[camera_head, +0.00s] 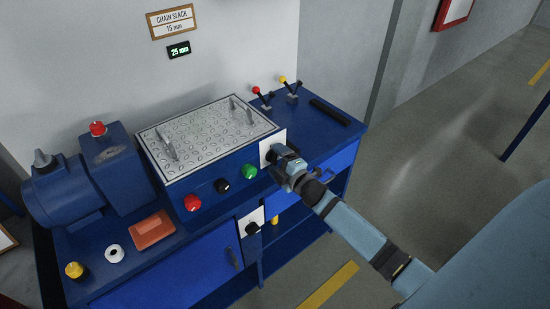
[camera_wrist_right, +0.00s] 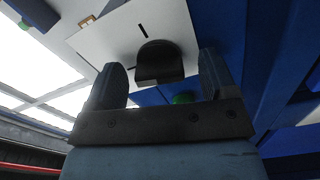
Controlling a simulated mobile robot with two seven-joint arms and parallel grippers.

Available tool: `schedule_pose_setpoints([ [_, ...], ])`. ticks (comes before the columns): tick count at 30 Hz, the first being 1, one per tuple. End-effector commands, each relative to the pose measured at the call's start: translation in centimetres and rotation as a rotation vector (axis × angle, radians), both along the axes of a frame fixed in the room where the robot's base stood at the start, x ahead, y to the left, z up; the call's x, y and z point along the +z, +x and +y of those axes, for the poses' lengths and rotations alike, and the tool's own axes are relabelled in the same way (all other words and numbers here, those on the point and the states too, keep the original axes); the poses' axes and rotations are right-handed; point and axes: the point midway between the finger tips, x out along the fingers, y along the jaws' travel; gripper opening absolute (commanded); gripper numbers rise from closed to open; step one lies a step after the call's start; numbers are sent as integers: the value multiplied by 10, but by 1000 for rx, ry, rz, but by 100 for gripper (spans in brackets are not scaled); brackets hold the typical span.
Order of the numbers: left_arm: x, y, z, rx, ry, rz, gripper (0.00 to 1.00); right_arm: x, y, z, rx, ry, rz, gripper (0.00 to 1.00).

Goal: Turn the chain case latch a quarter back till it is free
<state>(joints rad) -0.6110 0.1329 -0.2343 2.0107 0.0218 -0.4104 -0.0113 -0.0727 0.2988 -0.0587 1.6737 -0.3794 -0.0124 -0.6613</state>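A black latch knob (camera_wrist_right: 158,62) sits on a white plate (camera_wrist_right: 110,45) in the right wrist view, with a short black mark on the plate beside it. In the head view this plate (camera_head: 264,153) is on the blue bench front, right of the green button, and my gripper mostly hides the knob. My right gripper (camera_head: 277,155) reaches in front of the plate. In the wrist view its two fingers (camera_wrist_right: 160,85) are apart, one on each side of the knob, with gaps. My left gripper is not in view.
Red (camera_head: 191,203), black (camera_head: 222,186) and green (camera_head: 249,172) buttons line the front. A second white plate with a black knob (camera_head: 252,228) is lower. Two levers (camera_head: 291,92) stand behind.

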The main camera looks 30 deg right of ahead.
Motion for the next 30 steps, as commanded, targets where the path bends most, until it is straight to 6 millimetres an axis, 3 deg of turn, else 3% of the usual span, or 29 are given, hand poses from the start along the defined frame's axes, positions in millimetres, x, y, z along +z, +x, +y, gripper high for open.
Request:
schedule_pose_setpoints([
  [11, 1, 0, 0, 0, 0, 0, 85, 1, -2, 0, 0, 4, 0, 91],
  [30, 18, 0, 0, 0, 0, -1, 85, 1, -52, -4, 0, 5, 0, 91],
])
